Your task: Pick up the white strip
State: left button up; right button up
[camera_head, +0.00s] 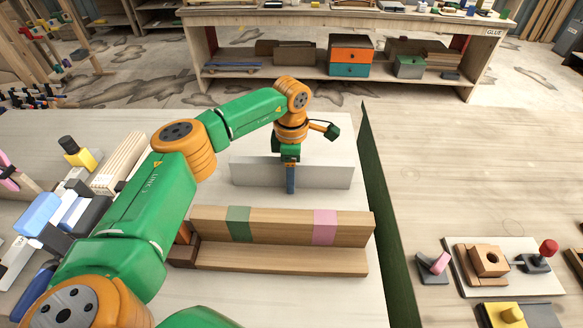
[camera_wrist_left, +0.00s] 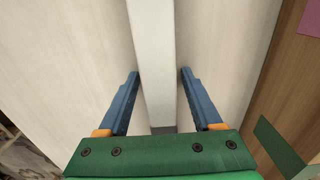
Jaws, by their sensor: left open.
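The white strip (camera_head: 328,176) is a long, pale piece lying left to right on the pale table, behind the wooden stringer piece. My left gripper (camera_head: 290,184) is over it, left of its middle, with fingers pointing down. In the left wrist view, the strip (camera_wrist_left: 153,60) runs up the picture between the two blue fingers of my left gripper (camera_wrist_left: 159,73). The fingers are open, one on each side, with a gap showing at each. I cannot tell how far down they reach. My right gripper is not in view.
The wooden stringer piece (camera_head: 280,229), with a green band (camera_head: 239,224) and a pink band (camera_head: 325,227), lies in front of the strip. Clamps and blocks crowd the left. A dark green edge (camera_head: 379,190) runs to the right. Tools sit on a pale board (camera_head: 520,280).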

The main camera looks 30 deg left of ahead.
pick_arm(q)
jog(key=shift+s, duration=0.1)
jog(key=shift+c, duration=0.4)
jog(key=shift+r, duration=0.1)
grip_shut()
